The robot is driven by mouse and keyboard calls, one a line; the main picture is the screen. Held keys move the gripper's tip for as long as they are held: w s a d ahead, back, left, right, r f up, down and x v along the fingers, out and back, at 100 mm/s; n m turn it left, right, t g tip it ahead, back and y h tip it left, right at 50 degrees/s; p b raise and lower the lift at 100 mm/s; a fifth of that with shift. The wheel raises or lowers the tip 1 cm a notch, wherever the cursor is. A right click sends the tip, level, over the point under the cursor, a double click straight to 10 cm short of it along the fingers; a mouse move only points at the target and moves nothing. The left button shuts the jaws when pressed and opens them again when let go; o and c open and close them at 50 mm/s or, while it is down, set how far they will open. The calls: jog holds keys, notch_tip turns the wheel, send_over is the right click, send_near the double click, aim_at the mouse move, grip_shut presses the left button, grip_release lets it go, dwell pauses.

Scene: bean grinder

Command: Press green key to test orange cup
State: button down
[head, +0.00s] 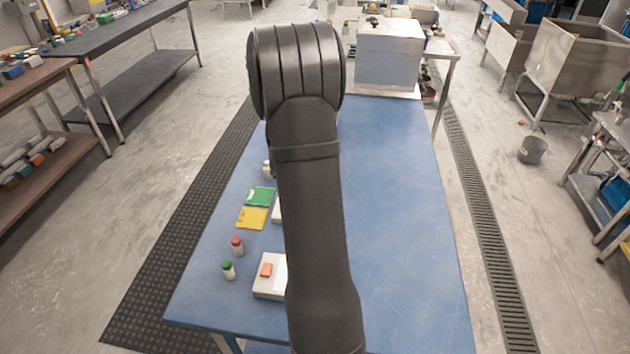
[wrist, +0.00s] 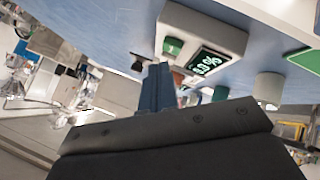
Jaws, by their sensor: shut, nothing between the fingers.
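In the wrist view, a pale tester box (wrist: 215,28) carries a square green key (wrist: 173,47) beside a dark display (wrist: 207,63) with green digits, which look like a percent reading. My gripper (wrist: 158,72) shows as narrow blue fingers, shut and empty. Its tips appear just below the green key in the picture; I cannot tell whether they touch it. A small orange patch (wrist: 179,79) shows between the fingers and the display; it may be part of the orange cup, mostly hidden. In the head view my arm hides the gripper and the green key.
A white cup-like piece (wrist: 268,88) stands near the tester. In the head view, a green card (head: 260,196), a yellow card (head: 251,217), a red-capped bottle (head: 237,245), a green-capped bottle (head: 228,269) and a box with an orange key (head: 266,270) lie left of my arm. The table's right half is clear.

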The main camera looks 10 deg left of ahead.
jog(key=shift+f, duration=0.2)
jog(key=shift+f, duration=0.25)
jog(key=shift+f, duration=0.45)
dwell(0.8)
jog(key=shift+r, duration=0.9)
jog(key=shift+r, duration=2.5)
jog(key=shift+r, duration=1.9)
